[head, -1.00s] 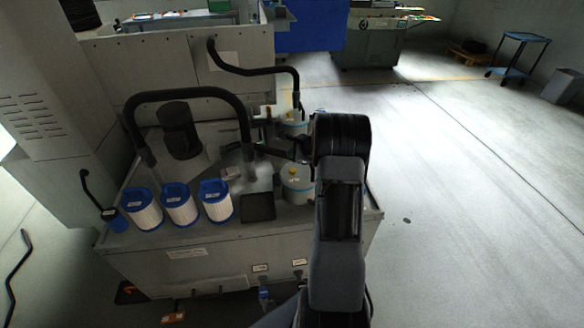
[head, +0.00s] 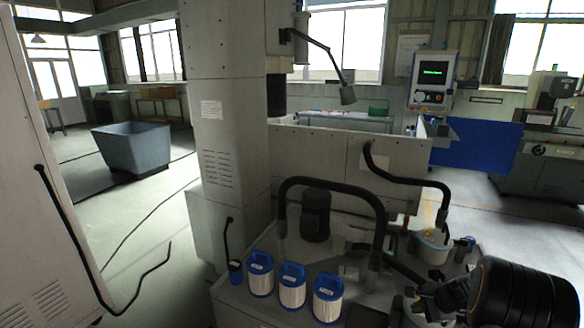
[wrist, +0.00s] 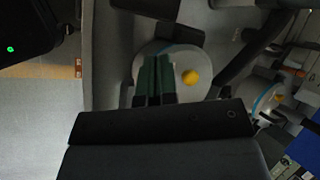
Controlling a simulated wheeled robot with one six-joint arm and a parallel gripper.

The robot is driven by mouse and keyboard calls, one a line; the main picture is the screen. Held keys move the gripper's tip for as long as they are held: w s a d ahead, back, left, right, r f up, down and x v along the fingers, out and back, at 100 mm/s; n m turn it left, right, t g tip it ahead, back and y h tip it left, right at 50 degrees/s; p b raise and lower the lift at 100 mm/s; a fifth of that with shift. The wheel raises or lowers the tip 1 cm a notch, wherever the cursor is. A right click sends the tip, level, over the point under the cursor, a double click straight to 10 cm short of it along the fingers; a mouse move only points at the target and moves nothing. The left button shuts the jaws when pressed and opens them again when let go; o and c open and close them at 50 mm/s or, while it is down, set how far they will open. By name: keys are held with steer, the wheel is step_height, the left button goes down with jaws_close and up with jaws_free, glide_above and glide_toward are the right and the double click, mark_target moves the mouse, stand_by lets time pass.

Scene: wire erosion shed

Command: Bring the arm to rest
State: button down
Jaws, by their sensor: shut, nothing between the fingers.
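My gripper (wrist: 155,62) shows in the wrist view as two dark green fingers lying side by side, shut and empty. They show in front of a round white pot lid (wrist: 173,57) with a yellow knob (wrist: 190,77); I cannot tell the gap to it. In the head view my arm's thick black wrist (head: 525,298) is at the lower right, above the right end of the machine table. The pot below it is partly hidden by the arm.
Several white filters with blue caps (head: 292,286) stand along the table's front. A black hose (head: 330,183) arches over the table. Another white pot (head: 432,246) stands behind, beside a second hose (head: 405,187). A blue-grey bin (head: 130,147) stands on open floor at left.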

steer(key=s+a+r+n+h, duration=0.2)
steer(key=s+a+r+n, duration=0.6)
steer(key=s+a+r, duration=0.1)
steer(key=s+a+r+n+g+h+p, duration=0.1)
steer(key=s+a+r+n, duration=0.7)
steer(key=a, duration=0.5)
steer(key=s+n, duration=0.1)
steer(key=s, duration=0.1)
steer(key=shift+s+a+r+n+g+h+p, duration=0.15)
steer(key=shift+s+r+n+g+h+p, duration=0.15)
steer(key=shift+s+r+h, duration=0.1)
